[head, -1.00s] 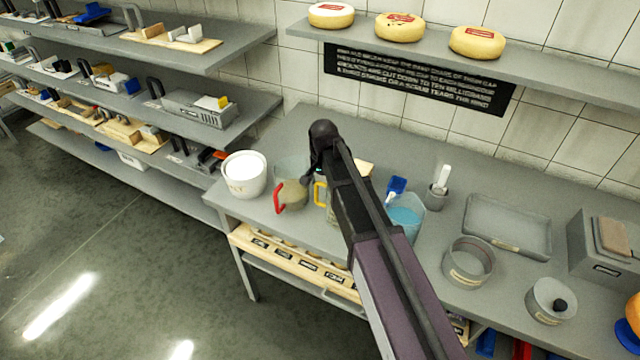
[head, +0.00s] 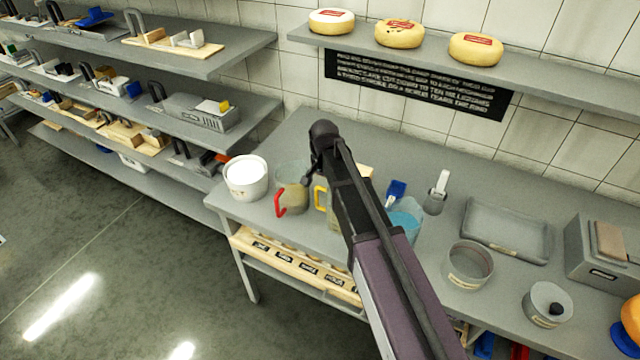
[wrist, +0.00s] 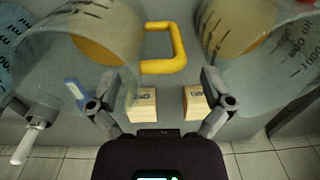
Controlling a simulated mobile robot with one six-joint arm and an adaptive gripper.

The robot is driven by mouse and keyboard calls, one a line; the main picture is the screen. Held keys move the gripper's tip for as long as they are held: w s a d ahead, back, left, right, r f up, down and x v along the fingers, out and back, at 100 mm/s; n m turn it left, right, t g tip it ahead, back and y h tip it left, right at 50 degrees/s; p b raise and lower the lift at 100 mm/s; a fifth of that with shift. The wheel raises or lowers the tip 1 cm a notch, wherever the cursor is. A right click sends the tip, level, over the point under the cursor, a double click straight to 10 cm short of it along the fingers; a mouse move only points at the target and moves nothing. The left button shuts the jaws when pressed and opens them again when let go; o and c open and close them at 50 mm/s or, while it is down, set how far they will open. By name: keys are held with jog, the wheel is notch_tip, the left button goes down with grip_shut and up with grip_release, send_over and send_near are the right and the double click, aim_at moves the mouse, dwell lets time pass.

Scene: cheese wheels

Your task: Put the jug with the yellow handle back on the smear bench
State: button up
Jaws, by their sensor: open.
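The jug with the yellow handle (head: 320,198) is mostly hidden behind my arm in the head view, among the things on the grey bench (head: 340,125). In the wrist view this clear jug (wrist: 120,50) is at upper left, its yellow handle (wrist: 180,47) pointing right. It holds something tan. My gripper (wrist: 158,105) is open, its fingers apart with nothing between them. The handle lies beyond the fingertips, roughly centred between them. The left finger overlaps the jug's edge in the picture; I cannot tell whether they touch.
The red-handled jug (head: 292,192) stands close by. A white tub (head: 246,177) is left of it; a jug of blue liquid (head: 407,215) is right of my arm. Two wooden blocks (wrist: 195,103) (wrist: 142,105) show near the fingers. A wall shelf with cheeses (head: 399,33) hangs above.

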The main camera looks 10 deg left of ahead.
notch_tip(320, 180, up, 10)
jog(key=p, duration=0.9)
jog(key=shift+r+p, duration=0.15)
jog(key=shift+p, duration=0.2)
jog(key=shift+d, duration=0.1)
jog(key=shift+s, duration=0.1)
dwell(0.3)
jog(key=s+d+n, duration=0.2)
jog(key=s+d, duration=0.6)
jog(key=d, duration=0.4)
jog(key=s+d+n, duration=0.2)
jog(key=s+d, duration=0.5)
jog(key=d, duration=0.6)
jog(key=shift+s+d, duration=0.2)
jog(key=shift+s, duration=0.15)
